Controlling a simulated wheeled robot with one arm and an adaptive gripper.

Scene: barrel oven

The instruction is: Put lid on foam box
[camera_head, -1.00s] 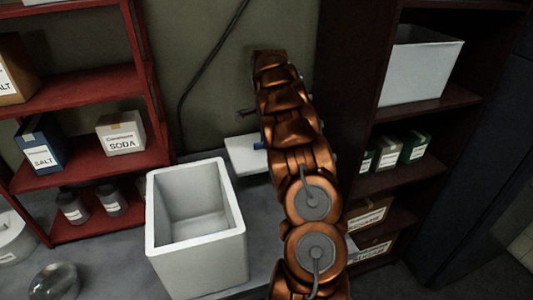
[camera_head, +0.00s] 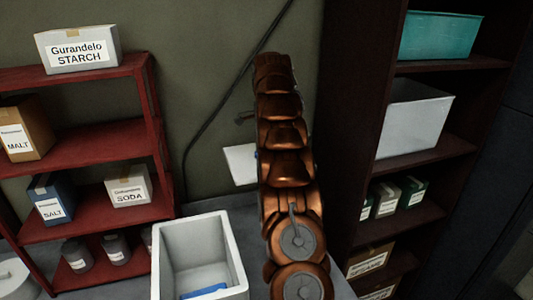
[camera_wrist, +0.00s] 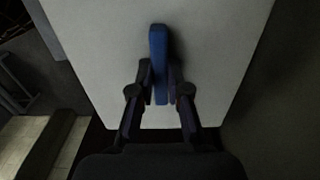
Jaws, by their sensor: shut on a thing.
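The white lid (camera_head: 240,165) is a flat panel with a blue handle (camera_wrist: 158,38). My gripper (camera_wrist: 160,85) is shut on that handle; the lid also spreads across the wrist view (camera_wrist: 215,50). In the head view my arm hides the gripper and much of the lid. The lid is held off, behind and right of the foam box (camera_head: 233,245) in the picture, apart from it. The foam box is white, upright and open at the top. A blue patch (camera_head: 204,291) shows inside its opening; I cannot tell what it is.
A red shelf (camera_head: 95,140) with boxes and jars stands left. A dark shelf (camera_head: 420,165) with a white bin (camera_head: 412,125), a teal bin (camera_head: 440,36) and small green boxes stands right. A cable hangs on the wall behind. The grey counter (camera_head: 235,215) carries the foam box.

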